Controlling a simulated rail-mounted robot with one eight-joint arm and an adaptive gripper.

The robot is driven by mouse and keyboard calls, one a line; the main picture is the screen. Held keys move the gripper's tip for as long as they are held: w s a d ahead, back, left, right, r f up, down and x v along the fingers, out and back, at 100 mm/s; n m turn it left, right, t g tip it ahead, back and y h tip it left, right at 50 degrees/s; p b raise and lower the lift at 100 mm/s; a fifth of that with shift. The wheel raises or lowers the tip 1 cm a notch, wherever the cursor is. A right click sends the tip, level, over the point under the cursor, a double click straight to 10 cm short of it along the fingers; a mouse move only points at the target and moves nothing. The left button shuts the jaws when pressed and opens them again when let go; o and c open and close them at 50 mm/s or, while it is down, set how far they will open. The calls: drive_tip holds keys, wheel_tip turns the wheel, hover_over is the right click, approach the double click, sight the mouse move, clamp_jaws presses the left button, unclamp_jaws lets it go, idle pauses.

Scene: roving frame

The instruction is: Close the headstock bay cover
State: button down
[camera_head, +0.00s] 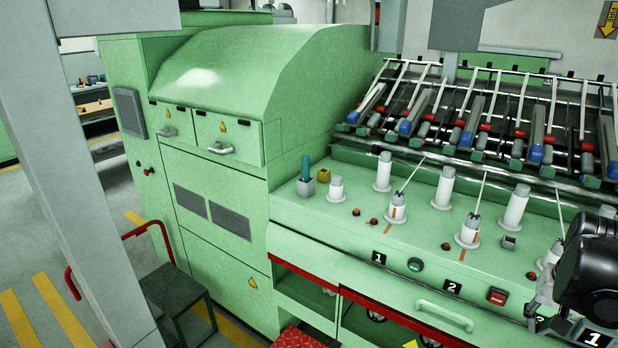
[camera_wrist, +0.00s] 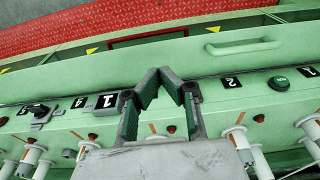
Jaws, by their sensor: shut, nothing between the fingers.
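The green headstock (camera_head: 255,75) with its rounded hood fills the left and middle of the head view. Two hinged covers with silver handles sit on its front, a left one (camera_head: 172,112) and a right one (camera_head: 228,133). The right cover appears to stand slightly proud of the front; I cannot tell how far either is open. My gripper (camera_wrist: 160,72) shows in the wrist view, its fingers converging, shut and empty above the machine's front edge. In the head view my wrist is at the far right, well away from the covers; the fingertips are hidden there.
A spindle deck (camera_head: 330,215) with upright bobbins and thin rods lies right of the headstock. A red-rimmed open bay (camera_head: 305,290) and a front handle (camera_head: 443,315) are below it. A dark stool (camera_head: 172,288) and red rail (camera_head: 150,231) stand before the headstock.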

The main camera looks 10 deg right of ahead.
wheel_tip(320, 180, down, 14)
drive_tip(key=w+d+b, duration=0.1)
drive_tip(key=b, duration=0.9)
drive_tip(key=shift+w+d+r, duration=0.15)
drive_tip(key=shift+w+d, duration=0.15)
